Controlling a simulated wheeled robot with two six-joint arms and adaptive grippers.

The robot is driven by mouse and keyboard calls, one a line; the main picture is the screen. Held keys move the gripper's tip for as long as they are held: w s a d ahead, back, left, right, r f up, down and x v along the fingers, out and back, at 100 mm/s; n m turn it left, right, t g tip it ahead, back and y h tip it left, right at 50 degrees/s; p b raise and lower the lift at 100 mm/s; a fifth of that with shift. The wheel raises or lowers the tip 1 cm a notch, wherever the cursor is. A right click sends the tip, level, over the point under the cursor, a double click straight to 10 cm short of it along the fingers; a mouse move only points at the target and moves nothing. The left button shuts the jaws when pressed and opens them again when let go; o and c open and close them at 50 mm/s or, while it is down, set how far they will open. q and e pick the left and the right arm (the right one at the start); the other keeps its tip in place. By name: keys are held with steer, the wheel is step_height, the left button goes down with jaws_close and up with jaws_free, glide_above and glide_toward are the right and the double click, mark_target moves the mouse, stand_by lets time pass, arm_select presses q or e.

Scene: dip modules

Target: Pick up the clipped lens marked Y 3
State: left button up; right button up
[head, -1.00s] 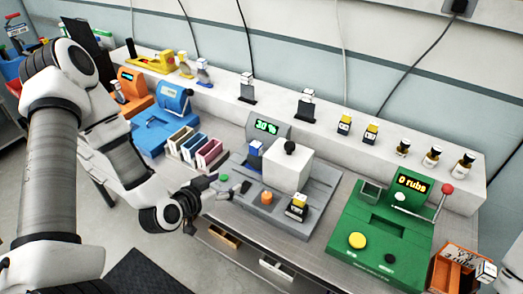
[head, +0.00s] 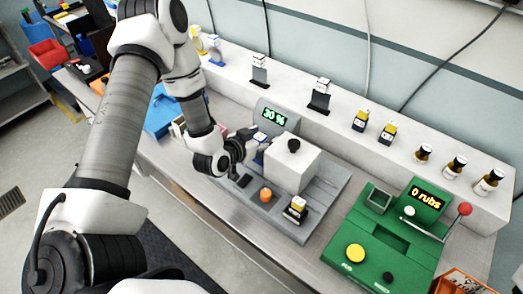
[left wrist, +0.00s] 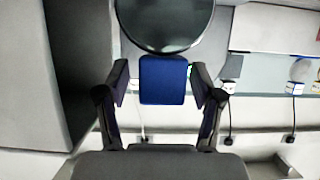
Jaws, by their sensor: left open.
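No marking "Y 3" is readable in these views. A blue clip (left wrist: 163,80) with a dark round lens (left wrist: 165,28) beyond it stands between my left fingers in the left wrist view. In the head view this blue clip is mostly hidden by my left gripper (head: 243,147), which is at the left side of the white block on the grey machine (head: 330,190). My left gripper is open, its fingers either side of the clip; I cannot tell whether they touch it. A yellow-topped clip (head: 297,210) sits at the machine's front. My right gripper is out of view.
Two yellow-topped clips (head: 360,120) and (head: 387,133) stand on the white back shelf, with several small bottles to their right. The white block (head: 292,167) rises beside my left gripper. A green machine (head: 390,235) with a red-knobbed lever stands at right.

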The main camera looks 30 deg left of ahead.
arm_select(q)
steer(key=shift+s+a+r, duration=0.1)
steer(key=shift+s+r, duration=0.05)
steer(key=shift+s, duration=0.15)
steer(key=shift+c, duration=0.6)
steer(key=shift+s, duration=0.1)
steer(key=c, duration=0.6)
jaws_close()
